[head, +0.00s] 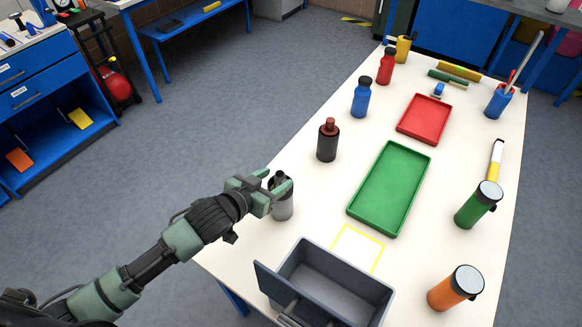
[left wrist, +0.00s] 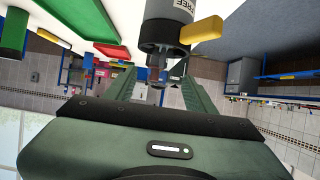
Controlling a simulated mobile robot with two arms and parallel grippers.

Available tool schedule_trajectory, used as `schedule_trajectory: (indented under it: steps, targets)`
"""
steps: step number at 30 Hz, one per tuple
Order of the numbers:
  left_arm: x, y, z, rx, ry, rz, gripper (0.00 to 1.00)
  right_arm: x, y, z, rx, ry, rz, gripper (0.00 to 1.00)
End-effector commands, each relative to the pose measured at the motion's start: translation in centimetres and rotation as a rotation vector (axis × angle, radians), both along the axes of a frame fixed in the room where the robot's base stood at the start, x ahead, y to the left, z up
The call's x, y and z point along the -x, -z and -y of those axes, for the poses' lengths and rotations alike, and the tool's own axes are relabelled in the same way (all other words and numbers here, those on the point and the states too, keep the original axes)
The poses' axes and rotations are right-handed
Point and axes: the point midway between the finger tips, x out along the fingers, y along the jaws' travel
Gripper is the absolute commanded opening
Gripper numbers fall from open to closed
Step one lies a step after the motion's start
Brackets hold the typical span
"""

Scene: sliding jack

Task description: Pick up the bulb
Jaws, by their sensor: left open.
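I cannot make out anything that is clearly a bulb in either view. My left gripper (head: 275,187) is open at the near left edge of the white table. Its fingers are at the top of a grey bottle (head: 283,208), which stands upright and is partly hidden by them. My right gripper is not in view.
The white table (head: 300,225) carries a green tray (head: 391,190), a red tray (head: 425,119), a dark bottle with a red top (head: 328,142), a blue bottle (head: 362,98), green (head: 474,208) and orange (head: 451,291) cylinders, and an open grey box (head: 335,280) at the near edge.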

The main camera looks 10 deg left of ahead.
Motion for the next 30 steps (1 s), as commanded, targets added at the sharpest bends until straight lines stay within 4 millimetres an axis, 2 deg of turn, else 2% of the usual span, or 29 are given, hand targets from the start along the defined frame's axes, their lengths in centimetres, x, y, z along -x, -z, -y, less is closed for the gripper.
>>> schedule_trajectory:
  steps: [5, 10, 13, 18, 23, 27, 30]
  targets:
    - [-1.6, 0.7, 0.7, 0.003, 0.001, 0.002, 0.55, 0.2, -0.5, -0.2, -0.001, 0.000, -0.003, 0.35]
    - [-2.9, 1.4, 1.2, 0.002, 0.000, 0.001, 0.55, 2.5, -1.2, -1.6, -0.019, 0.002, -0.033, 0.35]
    - [-4.0, 2.1, 1.6, 0.001, 0.000, 0.001, 0.55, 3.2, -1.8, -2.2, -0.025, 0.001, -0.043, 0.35]
    - [-5.6, 3.2, 2.3, 0.001, 0.000, 0.003, 0.55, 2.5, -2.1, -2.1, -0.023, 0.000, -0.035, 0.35]
    - [-5.9, 3.6, 2.4, 0.000, 0.000, 0.002, 0.55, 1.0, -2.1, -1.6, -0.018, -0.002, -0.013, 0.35]
    - [-5.8, 3.5, 2.4, 0.000, 0.001, 0.002, 0.55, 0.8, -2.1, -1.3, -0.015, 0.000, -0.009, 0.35]
    - [-5.8, 3.5, 2.4, 0.000, 0.001, 0.002, 0.27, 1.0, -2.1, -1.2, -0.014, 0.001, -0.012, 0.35]
